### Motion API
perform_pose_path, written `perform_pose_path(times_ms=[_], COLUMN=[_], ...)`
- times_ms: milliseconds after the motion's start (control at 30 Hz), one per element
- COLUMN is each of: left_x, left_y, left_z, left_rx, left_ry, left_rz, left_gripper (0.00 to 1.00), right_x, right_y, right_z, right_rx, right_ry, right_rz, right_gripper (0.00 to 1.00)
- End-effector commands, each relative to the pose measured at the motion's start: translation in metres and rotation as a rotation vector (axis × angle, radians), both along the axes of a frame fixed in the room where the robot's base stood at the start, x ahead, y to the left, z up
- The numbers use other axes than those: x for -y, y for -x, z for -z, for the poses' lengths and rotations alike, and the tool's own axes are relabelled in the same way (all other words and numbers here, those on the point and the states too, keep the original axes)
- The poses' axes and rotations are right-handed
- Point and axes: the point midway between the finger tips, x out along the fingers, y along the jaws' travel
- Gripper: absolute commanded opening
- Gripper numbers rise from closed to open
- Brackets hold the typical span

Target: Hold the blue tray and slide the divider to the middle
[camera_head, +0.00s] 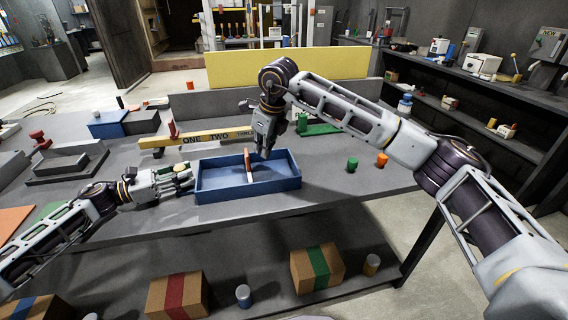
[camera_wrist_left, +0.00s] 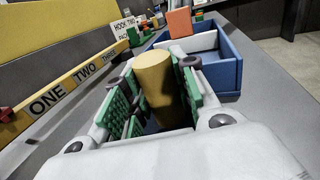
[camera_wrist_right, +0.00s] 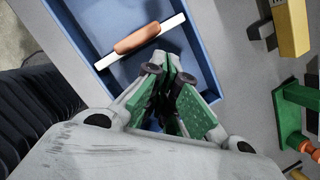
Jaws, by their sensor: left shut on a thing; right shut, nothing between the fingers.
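The blue tray (camera_head: 222,197) lies on the grey table and also shows in the left wrist view (camera_wrist_left: 228,68). A white divider with an orange-brown handle (camera_head: 248,166) stands across it, roughly mid-length. The divider also shows in the right wrist view (camera_wrist_right: 140,38). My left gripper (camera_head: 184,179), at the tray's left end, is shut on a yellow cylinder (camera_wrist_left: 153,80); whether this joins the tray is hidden. My right gripper (camera_head: 263,150) is shut and empty, pointing down over the tray just right of the divider. In the right wrist view its tips (camera_wrist_right: 168,66) are beside the handle; contact is unclear.
A yellow bar marked ONE, TWO (camera_head: 205,137) lies behind the tray. A green object (camera_head: 318,126) lies behind it to the right, with a green cylinder (camera_head: 352,163) and an orange one (camera_head: 382,160) further right. The table in front of the tray is clear.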

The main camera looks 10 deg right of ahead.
Motion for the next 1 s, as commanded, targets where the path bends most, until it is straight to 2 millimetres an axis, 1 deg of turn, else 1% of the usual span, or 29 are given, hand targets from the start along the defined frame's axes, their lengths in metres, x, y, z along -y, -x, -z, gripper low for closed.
perform_pose_path(times_ms=[33,700,833,1000], left_x=[0.000,0.000,0.000,0.000], left_y=[0.001,0.001,0.001,0.001], left_z=[0.003,0.003,0.003,0.003], left_rx=[-0.003,-0.003,-0.003,-0.003], left_ry=[-0.003,-0.003,-0.003,-0.003], left_rz=[0.001,0.001,0.001,0.001], left_gripper=[0.00,0.00,0.00,0.00], right_x=[0.000,0.000,0.000,0.000], right_y=[0.000,0.000,0.000,0.000], right_z=[-0.003,-0.044,-0.049,-0.051], right_rx=[0.001,0.002,0.001,0.000], right_ry=[-0.001,-0.001,0.001,0.000], right_rz=[0.000,0.000,0.000,0.000], right_gripper=[0.00,0.00,0.00,0.00])
